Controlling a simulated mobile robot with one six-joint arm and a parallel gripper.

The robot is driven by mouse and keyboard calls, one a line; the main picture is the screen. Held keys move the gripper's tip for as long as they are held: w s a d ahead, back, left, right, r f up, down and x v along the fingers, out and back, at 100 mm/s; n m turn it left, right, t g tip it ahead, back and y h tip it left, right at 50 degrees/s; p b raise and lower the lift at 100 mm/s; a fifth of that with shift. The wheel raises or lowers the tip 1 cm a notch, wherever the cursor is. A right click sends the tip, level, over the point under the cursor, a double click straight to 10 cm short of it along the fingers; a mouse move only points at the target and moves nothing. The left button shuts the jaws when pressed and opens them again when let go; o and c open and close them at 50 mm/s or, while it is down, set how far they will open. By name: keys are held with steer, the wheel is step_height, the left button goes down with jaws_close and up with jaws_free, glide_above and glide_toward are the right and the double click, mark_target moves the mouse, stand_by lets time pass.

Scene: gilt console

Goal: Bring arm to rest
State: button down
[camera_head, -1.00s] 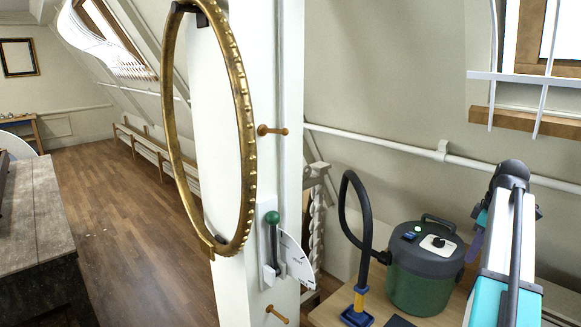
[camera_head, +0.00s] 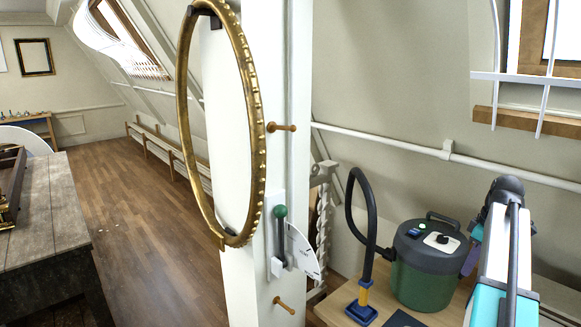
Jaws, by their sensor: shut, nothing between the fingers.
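My arm (camera_head: 503,240) shows at the right edge of the head view. Its white and teal link rises from the bottom to a dark joint near the middle height. A small teal and purple part of it (camera_head: 471,261) shows just behind that link, beside the green canister. The fingers of my gripper cannot be made out; they are hidden behind the link or out of the picture.
A green and grey canister (camera_head: 425,284) with a black hose stands on a wooden bench (camera_head: 338,309) close to my arm. A white post carries a gilt oval frame (camera_head: 258,150) and a green-knobbed lever (camera_head: 280,235).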

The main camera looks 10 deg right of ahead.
steer(key=w+a+f, duration=0.1)
steer(key=a+f, duration=0.5)
steer(key=f, duration=0.3)
steer(key=a+f+m+g, duration=0.1)
steer(key=a+f, duration=0.5)
steer(key=f, duration=0.3)
steer(key=w+a+f+m+g, duration=0.1)
steer(key=a+f, duration=0.6)
steer(key=f, duration=0.2)
steer(key=shift+w+f+y, duration=0.3)
steer(key=shift+y, duration=0.1)
steer(key=s+a+f+m+g, duration=0.1)
steer(key=s+a+f+g, duration=0.1)
steer(key=s+a+f, duration=0.6)
steer(key=s+a+f+m+g, duration=0.15)
steer(key=s+a+f, duration=0.35)
steer(key=a+f, duration=0.6)
steer(key=s+a+f+m+g+h, duration=0.1)
steer(key=s+a+f, duration=0.2)
steer(key=s+f, duration=0.35)
steer(key=s+a+f+m+h, duration=0.1)
steer(key=s+a+f, duration=0.3)
steer(key=s, duration=0.5)
step_height(320, 180, down, 12)
steer(key=b, duration=1.3)
steer(key=shift+s+d+f+n+b, duration=0.2)
steer(key=shift+s+d+n+b, duration=0.05)
steer(key=shift+s+n+b, duration=0.1)
steer(key=shift+g, duration=0.25)
